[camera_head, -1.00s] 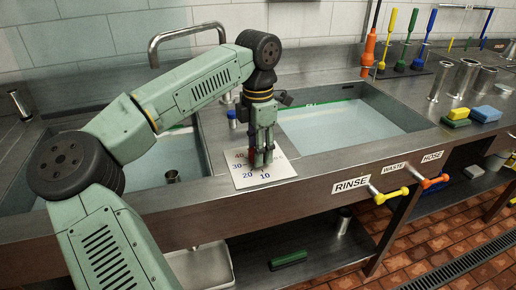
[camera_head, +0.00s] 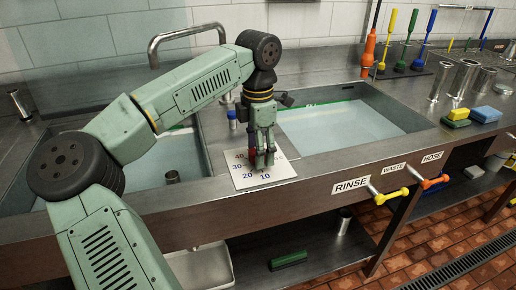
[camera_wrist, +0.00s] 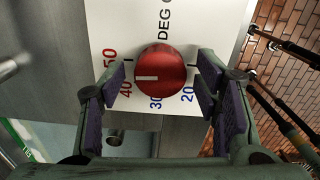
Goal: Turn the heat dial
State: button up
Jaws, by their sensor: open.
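The heat dial is a round red knob (camera_wrist: 160,72) on a white plate (camera_wrist: 120,28) marked in degrees, with 50, 40, 30 and 20 legible around it in the wrist view. A short white mark on the knob points left in that view, near the 40. My gripper (camera_wrist: 162,88) is open, with one finger on each side of the knob; gaps show between fingers and knob. In the head view my gripper (camera_head: 263,160) points down over the plate (camera_head: 284,170) and mostly hides the knob.
Sink basins with water lie left (camera_head: 150,160) and right (camera_head: 345,122) of the plate. A blue-capped item (camera_head: 232,119) stands just behind it. Yellow (camera_head: 389,196) and orange (camera_head: 434,182) handles stick out from the counter front at right.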

notch_tip(320, 180, up, 12)
dwell(0.7)
